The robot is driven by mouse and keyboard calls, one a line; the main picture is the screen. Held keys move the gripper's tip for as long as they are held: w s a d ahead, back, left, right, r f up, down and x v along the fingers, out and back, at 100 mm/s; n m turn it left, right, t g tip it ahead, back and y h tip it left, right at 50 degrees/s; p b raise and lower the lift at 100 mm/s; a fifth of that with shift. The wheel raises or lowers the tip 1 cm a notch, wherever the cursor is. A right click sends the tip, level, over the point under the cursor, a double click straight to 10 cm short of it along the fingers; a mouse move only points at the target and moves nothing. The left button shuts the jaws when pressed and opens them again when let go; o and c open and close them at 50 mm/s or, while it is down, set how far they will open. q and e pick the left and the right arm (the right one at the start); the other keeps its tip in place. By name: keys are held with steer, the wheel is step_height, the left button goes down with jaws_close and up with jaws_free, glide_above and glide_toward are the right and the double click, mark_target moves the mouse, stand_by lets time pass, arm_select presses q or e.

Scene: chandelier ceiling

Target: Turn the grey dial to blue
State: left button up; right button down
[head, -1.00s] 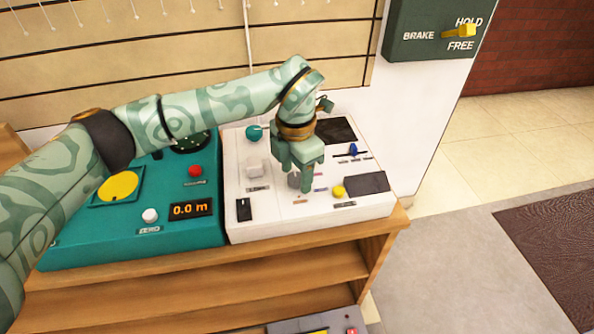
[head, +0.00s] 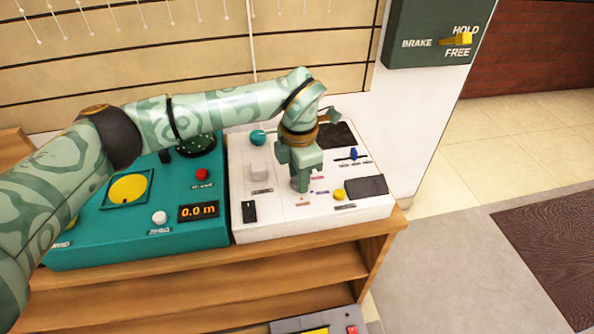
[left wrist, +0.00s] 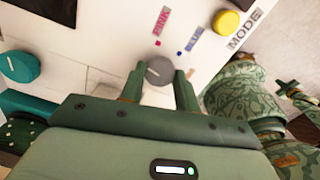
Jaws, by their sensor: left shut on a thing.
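The grey dial (left wrist: 158,70) is a small round knob on the white panel (left wrist: 97,45). In the left wrist view my left gripper (left wrist: 158,79) has one finger on each side of the dial and is shut on it. A thin light mark shows on the dial's face, on the side toward the pink label (left wrist: 161,20). The blue label (left wrist: 194,39) lies to the right of the pink one, with a small blue square by it. In the head view my left gripper (head: 300,184) points down at the panel and hides most of the dial.
A yellow MODE button (head: 338,195), a blue slider (head: 353,153), a teal knob (head: 257,137) and a black switch (head: 249,211) surround the dial. A teal console (head: 120,225) stands to the left on the wooden shelf (head: 300,268). A brake lever (head: 458,39) is on the wall.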

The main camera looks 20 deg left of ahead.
arm_select(q)
steer(key=shift+r+m+p, duration=0.4)
steer(key=shift+m+p, duration=0.4)
steer(key=shift+m, duration=0.1)
steer(key=m+p, duration=0.1)
steer(key=m, duration=0.1)
steer(key=m+p, duration=0.1)
steer(key=m, duration=0.1)
steer(key=shift+f+m+p, duration=0.2)
steer(key=shift+m+p, duration=0.1)
steer(key=shift+p, duration=0.05)
steer(key=shift+f+m+p, duration=0.15)
steer(key=shift+m+p, duration=0.45)
steer(key=shift+m, duration=1.1)
arm_select(e)
steer(key=s+a+r+m+y, duration=0.1)
steer(key=s+r, duration=0.1)
steer(key=s, duration=0.4)
steer(key=shift+a+r+m, duration=0.3)
steer(key=shift+a+m, duration=0.1)
steer(key=shift+w, duration=0.15)
arm_select(q)
steer(key=o, duration=1)
arm_select(e)
steer(key=shift+w+a, duration=0.1)
steer(key=shift+w, duration=0.05)
